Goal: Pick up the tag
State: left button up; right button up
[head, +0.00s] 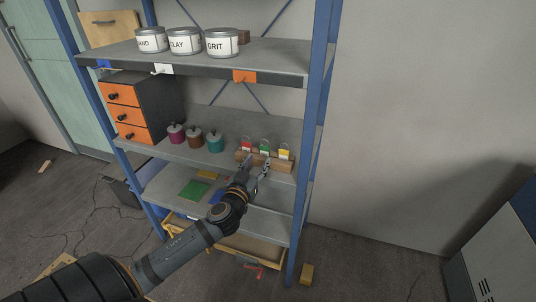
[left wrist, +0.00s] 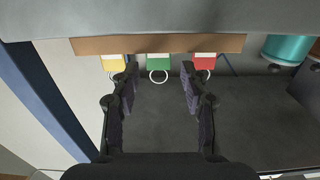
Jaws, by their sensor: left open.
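Three tags stand in a wooden holder (head: 284,165) on the middle shelf: a red tag (head: 247,147), a green tag (head: 265,149) and a yellow tag (head: 284,153). My left gripper (head: 255,170) is open in front of the holder. The left wrist view shows the holder (left wrist: 160,44) upside down, with the yellow tag (left wrist: 114,63) on the left, the green tag (left wrist: 158,62) in the middle and the red tag (left wrist: 205,62) on the right. Each has a ring. The green tag lines up with the gap between the empty fingers (left wrist: 158,80). My right gripper is out of view.
Three lidded jars, including a teal jar (head: 215,141), stand left of the holder, beside an orange-drawer cabinet (head: 123,94). Labelled tins (head: 221,43) stand on the shelf above. A blue post (head: 311,140) rises at the right. A green mat (head: 194,189) lies on the lower shelf.

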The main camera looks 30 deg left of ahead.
aim_at(265, 150)
pick_arm(q)
jog(key=shift+x, duration=0.8)
jog(key=x, duration=0.3)
jog(key=p+x, duration=0.1)
jog(key=x, duration=0.1)
jog(key=shift+w+d+r, duration=0.1)
jog(key=shift+d+r, duration=0.05)
jog(key=shift+r, duration=0.15)
jog(key=c, duration=0.6)
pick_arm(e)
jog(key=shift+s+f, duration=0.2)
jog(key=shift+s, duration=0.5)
